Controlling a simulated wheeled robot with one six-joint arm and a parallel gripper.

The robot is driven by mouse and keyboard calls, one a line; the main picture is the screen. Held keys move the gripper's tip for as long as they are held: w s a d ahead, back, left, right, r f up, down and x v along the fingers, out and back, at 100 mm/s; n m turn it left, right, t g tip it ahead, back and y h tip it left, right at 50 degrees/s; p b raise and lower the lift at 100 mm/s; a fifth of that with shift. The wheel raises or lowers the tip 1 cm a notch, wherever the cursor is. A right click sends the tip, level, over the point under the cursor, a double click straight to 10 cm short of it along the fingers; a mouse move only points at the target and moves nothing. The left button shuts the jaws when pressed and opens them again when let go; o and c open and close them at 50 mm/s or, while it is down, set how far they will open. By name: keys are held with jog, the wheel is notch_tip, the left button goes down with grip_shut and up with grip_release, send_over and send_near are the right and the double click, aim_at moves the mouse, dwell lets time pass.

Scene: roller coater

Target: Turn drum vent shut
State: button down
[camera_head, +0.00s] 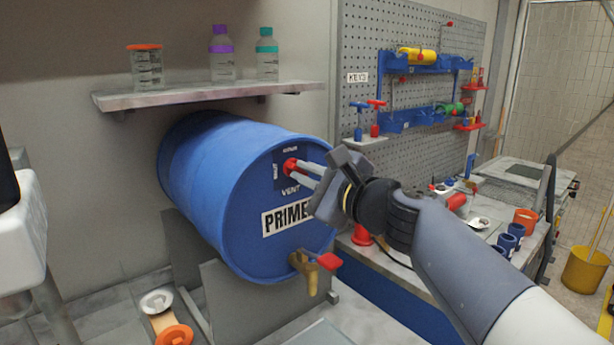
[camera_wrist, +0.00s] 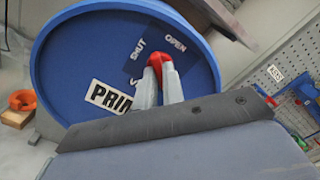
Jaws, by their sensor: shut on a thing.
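The blue drum (camera_head: 205,185) labelled PRIMER lies on its side on a grey cradle. Its red vent knob (camera_head: 290,166) sits on a dark blue plate marked SHUT, OPEN and VENT on the drum's end face. My gripper (camera_head: 297,168) reaches in from the right, its two pale fingers shut on the red vent knob. In the wrist view the fingertips (camera_wrist: 160,72) close around the knob (camera_wrist: 157,60), with SHUT to the upper left and OPEN to the upper right. The fingers hide part of the knob, so I cannot tell its exact setting.
A brass tap with a red handle (camera_head: 328,262) sticks out low on the drum face. A shelf (camera_head: 200,95) with a jar and bottles hangs above the drum. A pegboard (camera_head: 365,60) and a cluttered bench stand to the right.

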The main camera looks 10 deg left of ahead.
jog(key=shift+f+n+b, duration=0.1)
jog(key=shift+n+b, duration=3.7)
jog(key=shift+b, duration=0.45)
jog(key=c, duration=1.5)
grip_release()
jog(key=shift+s+d, duration=0.1)
jog(key=b+v, duration=0.2)
jog(key=v, duration=0.8)
jog(key=shift+s+d, duration=0.2)
jog(key=shift+d, duration=0.05)
